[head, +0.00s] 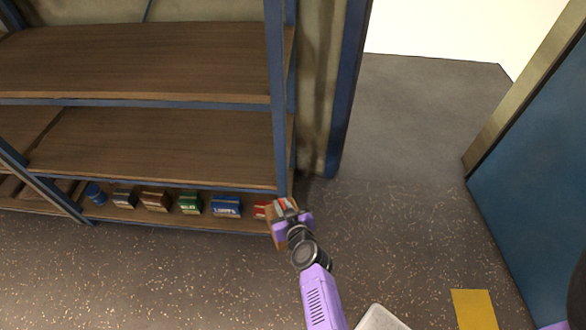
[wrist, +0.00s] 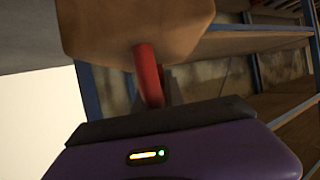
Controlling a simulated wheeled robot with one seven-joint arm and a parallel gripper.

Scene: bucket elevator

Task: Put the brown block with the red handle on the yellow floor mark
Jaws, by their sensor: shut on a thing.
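The brown block (wrist: 135,28) fills the upper part of the wrist view. Its red handle (wrist: 149,75) runs down from it to my gripper (wrist: 155,115). My gripper is shut on the red handle; the fingertips are mostly hidden. In the head view my gripper (head: 286,213) is by the right end of the bottom shelf, with the brown block (head: 274,232) partly hidden behind it. Whether the block touches anything else cannot be told. The yellow floor mark (head: 473,309) lies bare on the floor at the lower right of the head view, well apart from the block.
The shelf rack (head: 150,145) with blue posts stands at the left. Its bottom shelf holds several small boxes, including a green box (head: 190,203) and a blue box (head: 226,206). A doorway opens behind, with a blue door (head: 540,150) at right. Speckled floor between is clear.

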